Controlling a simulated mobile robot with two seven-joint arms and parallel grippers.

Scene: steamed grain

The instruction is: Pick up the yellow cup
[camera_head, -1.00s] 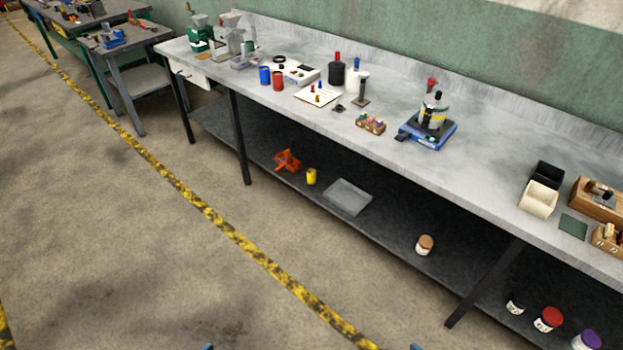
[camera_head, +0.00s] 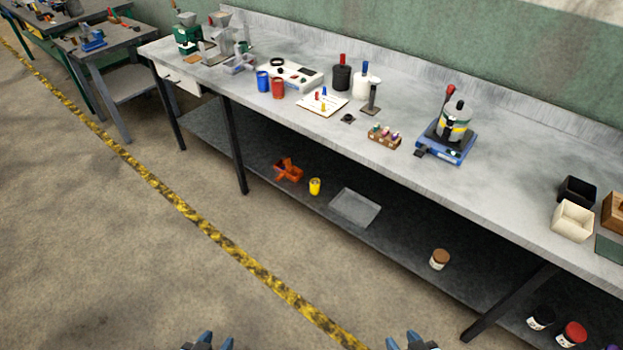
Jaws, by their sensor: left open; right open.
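The yellow cup (camera_head: 315,186) stands upright on the lower shelf (camera_head: 290,204) of the long bench, between an orange-red object and a grey tray. My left gripper (camera_head: 213,341) and my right gripper (camera_head: 408,341) show only at the bottom edge of the head view. Both are open and empty, over the floor in front of the bench and well apart from the cup. Most of both arms is out of view.
The orange-red object (camera_head: 288,170) is left of the cup; the grey tray (camera_head: 355,207) is right of it. A bench leg (camera_head: 236,150) and the tabletop (camera_head: 310,128) bound the shelf. A brown-lidded jar (camera_head: 439,259) stands further right. The floor in front is clear.

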